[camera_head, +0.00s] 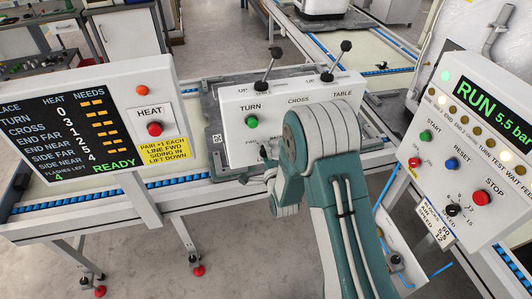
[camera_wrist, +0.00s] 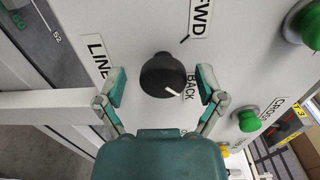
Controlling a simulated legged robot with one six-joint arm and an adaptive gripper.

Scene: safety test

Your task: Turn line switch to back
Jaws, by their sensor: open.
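The line switch (camera_wrist: 163,74) is a round black knob on a white panel in the wrist view. Its white pointer mark faces lower right, toward the BACK label (camera_wrist: 191,88). The FWD label (camera_wrist: 200,16) is at upper right and the LINE label (camera_wrist: 98,55) at left. My gripper (camera_wrist: 161,76) is open, with one teal finger on each side of the knob; I see gaps between fingers and knob, but cannot tell the depth. In the head view my arm hides the knob on the middle control box (camera_head: 235,105).
Two levers (camera_head: 267,68) stand on top of the middle box. A green TURN button (camera_head: 251,122) is on its face. The HEAT panel (camera_head: 148,110) is at left and the RUN panel (camera_head: 455,150) with a red STOP button (camera_head: 481,197) at right. Green buttons (camera_wrist: 249,121) lie right of the knob.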

